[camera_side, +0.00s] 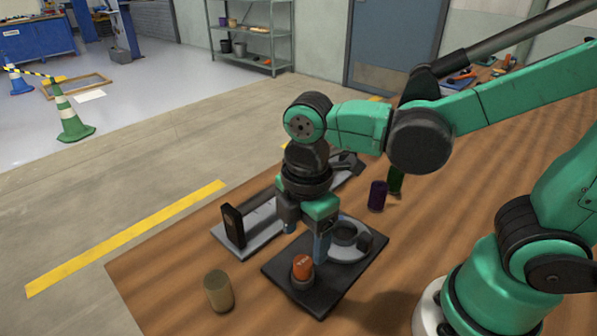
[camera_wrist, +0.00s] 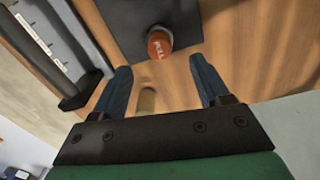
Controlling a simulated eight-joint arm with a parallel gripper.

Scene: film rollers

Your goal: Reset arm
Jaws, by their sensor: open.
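My gripper (camera_side: 307,238) is open and empty. It points down over the black plate (camera_side: 318,299) on the wooden table. An orange film roller (camera_side: 302,266) stands upright on the plate, a little in front of the fingers in the side view. In the wrist view my gripper (camera_wrist: 160,92) has its two blue fingers spread wide, and the orange roller (camera_wrist: 159,45) shows beyond the gap between them. A tan roller (camera_side: 218,291) stands on the table left of the plate; it also shows between the fingers in the wrist view (camera_wrist: 147,100).
A grey round fixture (camera_side: 350,248) sits on the plate's far side. A grey rail with a black upright (camera_side: 233,226) lies behind. A purple roller (camera_side: 377,196) and a green roller (camera_side: 395,180) stand to the right.

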